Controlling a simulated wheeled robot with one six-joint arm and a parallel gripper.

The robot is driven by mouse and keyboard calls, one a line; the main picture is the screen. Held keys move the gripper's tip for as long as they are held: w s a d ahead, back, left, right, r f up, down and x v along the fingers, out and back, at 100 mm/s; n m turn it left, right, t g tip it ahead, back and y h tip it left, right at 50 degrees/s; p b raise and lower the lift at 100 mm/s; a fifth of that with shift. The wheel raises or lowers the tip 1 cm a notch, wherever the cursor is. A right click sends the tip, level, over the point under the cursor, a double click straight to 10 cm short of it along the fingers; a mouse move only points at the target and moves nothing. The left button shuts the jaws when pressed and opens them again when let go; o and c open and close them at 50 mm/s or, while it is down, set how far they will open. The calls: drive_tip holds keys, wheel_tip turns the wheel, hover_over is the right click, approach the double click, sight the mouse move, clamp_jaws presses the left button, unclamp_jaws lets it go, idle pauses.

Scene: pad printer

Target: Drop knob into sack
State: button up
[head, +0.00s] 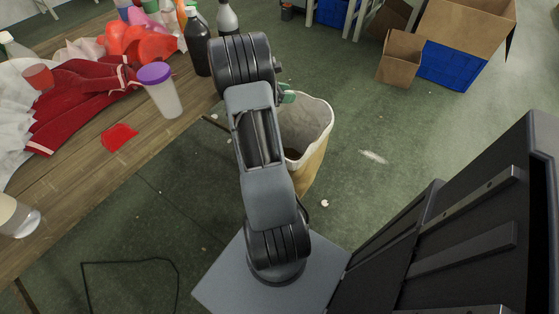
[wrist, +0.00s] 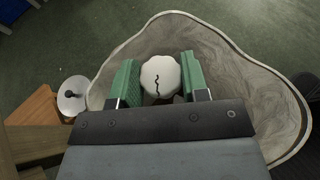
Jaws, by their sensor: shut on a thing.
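A round white knob (wrist: 160,77) with a dark wavy line on it sits between the green pads of my gripper (wrist: 159,80) in the wrist view. My gripper is shut on it. The open sack (wrist: 225,60) lies below the knob, its pale rim spreading around it on several sides. In the head view the sack (head: 313,160) stands on the floor beside the table, tan outside and whitish at the rim. A green gripper pad (head: 288,97) shows above the sack's back edge there. My arm hides the knob and the sack's left part in the head view.
The wooden table (head: 95,185) on the left carries a purple-lidded cup (head: 162,90), red cloth (head: 75,90) and a dark bottle (head: 197,45). Cardboard boxes (head: 400,57) and a blue crate (head: 447,66) stand at the back right. Green floor right of the sack is mostly clear.

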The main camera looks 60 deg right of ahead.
drive_tip(key=shift+f+b, duration=1.1)
drive_tip(key=shift+f, duration=0.55)
drive_tip(key=o, duration=1)
drive_tip(key=shift+w+r, duration=0.1)
drive_tip(key=p+v, duration=0.1)
drive_tip(key=v, duration=0.6)
drive_tip(key=shift+a+p, duration=0.25)
drive_tip(key=shift+p, duration=0.15)
drive_tip(key=shift+w, duration=0.1)
